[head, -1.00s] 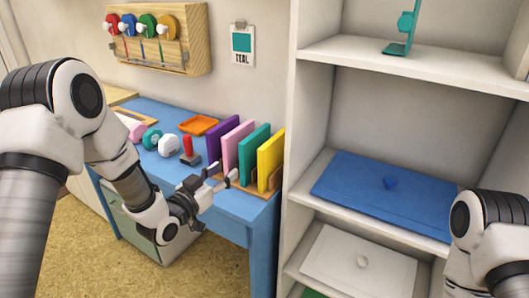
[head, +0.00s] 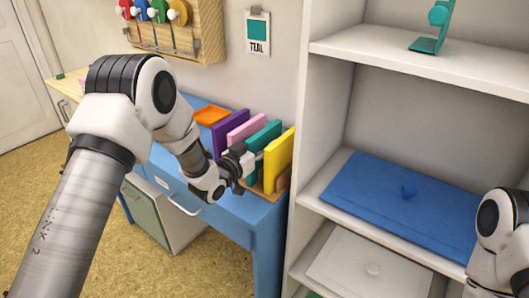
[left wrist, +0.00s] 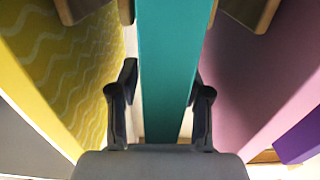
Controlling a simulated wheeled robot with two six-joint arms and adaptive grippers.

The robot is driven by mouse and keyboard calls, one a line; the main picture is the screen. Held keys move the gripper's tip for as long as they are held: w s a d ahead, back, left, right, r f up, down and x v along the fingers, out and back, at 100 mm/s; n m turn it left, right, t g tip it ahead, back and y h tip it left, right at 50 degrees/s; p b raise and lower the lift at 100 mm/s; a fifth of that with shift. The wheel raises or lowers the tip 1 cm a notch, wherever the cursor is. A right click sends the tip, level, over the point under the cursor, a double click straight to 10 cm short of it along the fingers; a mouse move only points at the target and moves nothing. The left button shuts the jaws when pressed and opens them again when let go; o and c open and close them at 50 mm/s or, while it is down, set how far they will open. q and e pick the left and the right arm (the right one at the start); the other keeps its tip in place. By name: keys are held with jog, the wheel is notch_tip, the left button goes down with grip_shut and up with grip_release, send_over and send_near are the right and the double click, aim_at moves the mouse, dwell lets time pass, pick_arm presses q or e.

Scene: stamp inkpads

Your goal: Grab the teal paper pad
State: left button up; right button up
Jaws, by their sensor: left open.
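The teal paper pad (head: 265,135) stands upright in the rack on the blue desk, between the pink pad (head: 246,130) and the yellow pad (head: 279,158). My left gripper (head: 245,163) is at the near edge of the teal pad. In the left wrist view the teal pad (left wrist: 168,65) runs between the two open fingers of the left gripper (left wrist: 162,105), with a small gap at each side. My right gripper is out of view; only part of that arm shows at the right edge.
A purple pad (head: 230,131) stands left of the pink one, with an orange tray (head: 212,115) behind. The white shelf unit (head: 322,120) rises close on the right. A card marked TEAL (head: 257,34) hangs on the wall.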

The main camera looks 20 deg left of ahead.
pick_arm(q)
grip_shut()
jog(key=shift+r, duration=0.1)
